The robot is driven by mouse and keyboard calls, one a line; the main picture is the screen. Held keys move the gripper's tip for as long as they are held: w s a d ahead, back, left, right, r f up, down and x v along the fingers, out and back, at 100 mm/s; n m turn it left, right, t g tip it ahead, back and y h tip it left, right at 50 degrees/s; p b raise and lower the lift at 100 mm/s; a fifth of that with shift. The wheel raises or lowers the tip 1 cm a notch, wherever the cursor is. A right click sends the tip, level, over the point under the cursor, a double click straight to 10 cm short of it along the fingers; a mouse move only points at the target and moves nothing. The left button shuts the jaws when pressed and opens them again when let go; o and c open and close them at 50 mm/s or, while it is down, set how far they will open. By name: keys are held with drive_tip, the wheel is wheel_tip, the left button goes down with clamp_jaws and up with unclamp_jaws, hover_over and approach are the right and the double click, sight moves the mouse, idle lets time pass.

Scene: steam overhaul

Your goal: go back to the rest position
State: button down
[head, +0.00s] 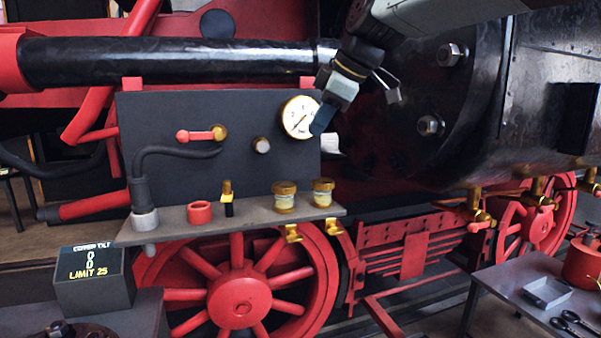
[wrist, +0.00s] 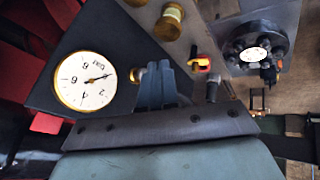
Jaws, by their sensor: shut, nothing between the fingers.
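My gripper (head: 319,127) hangs from my arm at the upper middle of the head view, by the right edge of the dark panel (head: 160,115). Its blue-grey fingers are together with nothing between them. They overlap the right rim of the white pressure gauge (head: 298,117) in this view; I cannot tell whether they touch it. In the wrist view, the shut fingers (wrist: 158,72) point up the picture, to the right of the gauge (wrist: 86,81), with a gap between them.
A shelf (head: 255,218) below the panel holds a red ring (head: 200,212), a brass-topped fitting (head: 227,196) and two brass-capped jars (head: 284,195). The black boiler (head: 450,120) stands close on the right. A side table (head: 500,283) bears tools at lower right.

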drive_tip(key=s+d+f+m+t+h, duration=0.1)
drive_tip(key=s+d+f+m+h, duration=0.4)
drive_tip(key=s+d+f+m, duration=1.2)
drive_tip(key=s+d+f, duration=0.1)
drive_tip(key=d+f, duration=0.1)
drive_tip(key=d, duration=0.1)
drive_tip(key=shift+w+f, duration=0.1)
idle(0.3)
